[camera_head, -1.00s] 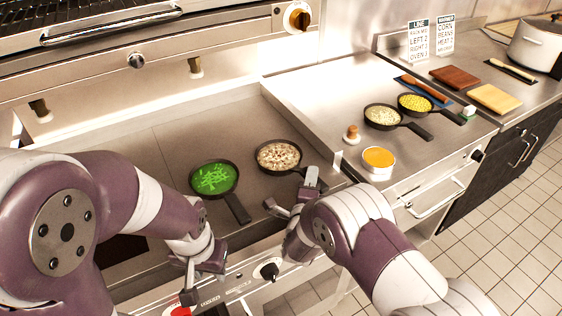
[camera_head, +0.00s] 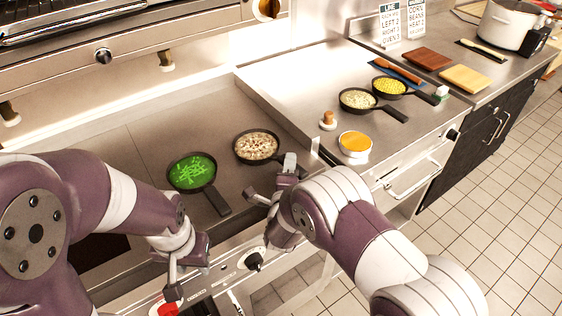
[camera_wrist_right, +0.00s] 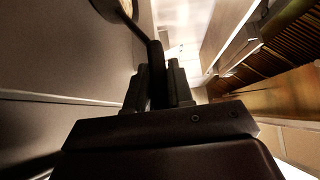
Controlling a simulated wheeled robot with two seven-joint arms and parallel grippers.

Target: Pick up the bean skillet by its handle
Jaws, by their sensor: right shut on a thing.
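The bean skillet (camera_head: 256,147), a dark pan of speckled brown and cream food, sits on the steel griddle surface. Its handle runs toward my right gripper (camera_head: 280,181), which hides most of it in the head view. In the right wrist view the dark handle (camera_wrist_right: 156,60) lies between the two fingers of the right gripper (camera_wrist_right: 156,85), which are shut on it. The pan edge (camera_wrist_right: 108,8) shows at the top left there. Whether the pan is lifted at all is hard to tell. My left gripper (camera_head: 187,268) is empty, its fingers apart, in front of the griddle.
A skillet of green food (camera_head: 192,172) stands just left, its handle toward me. On the right counter are skillets of pale food (camera_head: 358,99) and corn (camera_head: 390,86), an orange-filled tub (camera_head: 355,143) and a small wooden-topped object (camera_head: 328,119). A raised steel edge divides griddle and counter.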

